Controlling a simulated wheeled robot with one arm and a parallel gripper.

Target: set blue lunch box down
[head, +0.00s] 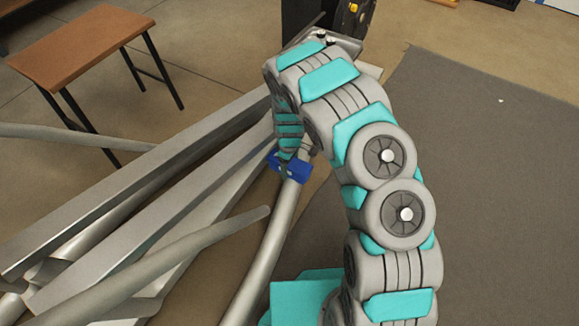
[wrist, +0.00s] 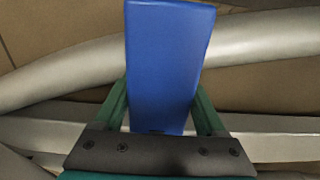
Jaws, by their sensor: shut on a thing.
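The blue lunch box (head: 291,167) is held at the end of my arm, above or beside a pile of metal pipes and beams in the head view. In the wrist view the blue lunch box (wrist: 166,65) fills the middle, standing out between the two green fingers. My gripper (wrist: 166,108) is shut on it, one finger on each side. In the head view my gripper (head: 288,153) is partly hidden by my own arm. I cannot tell whether the box touches the pipe (head: 272,240) close to it.
Long grey beams (head: 140,180) and pipes fill the left and middle. A small brown-topped table (head: 80,45) with dark legs stands at the upper left. A dark grey mat (head: 490,160) on the right is mostly clear. A dark machine with a yellow part (head: 352,18) stands at the top.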

